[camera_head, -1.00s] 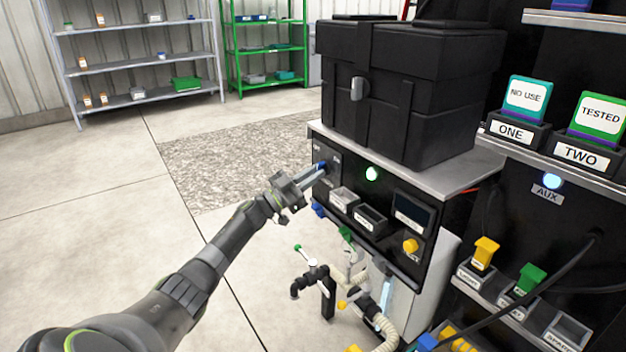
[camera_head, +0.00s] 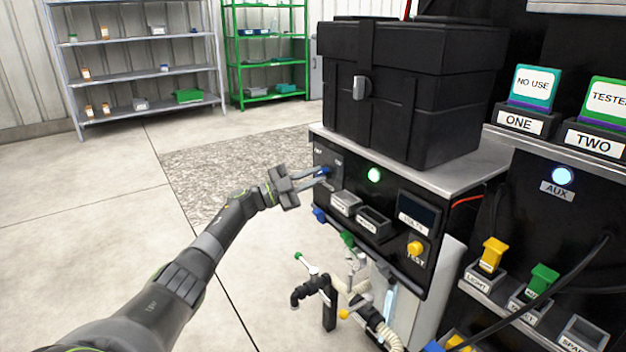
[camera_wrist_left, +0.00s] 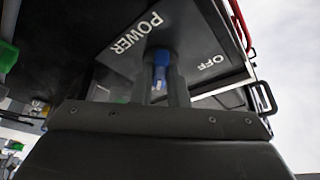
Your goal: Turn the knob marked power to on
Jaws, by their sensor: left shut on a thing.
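The power knob (camera_wrist_left: 160,60) is blue and sits on a dark plate marked POWER and OFF (camera_wrist_left: 170,38) in the left wrist view. In the head view the blue knob (camera_head: 325,171) shows at the upper left of the black front panel. My left gripper (camera_head: 322,173) reaches it from the left, its fingers shut on the knob. In the wrist view the two fingers (camera_wrist_left: 160,88) stand on either side of the blue part. The fingers hide part of the knob and its plate, and I cannot read the pointer's direction surely. My right gripper is not in view.
A lit round lamp (camera_head: 374,175) is right of the knob. A large black case (camera_head: 410,90) stands on top of the cabinet. Pipes and valves (camera_head: 325,290) stick out below. A yellow TEST knob (camera_head: 415,248) is lower right. Open floor (camera_head: 120,230) lies left.

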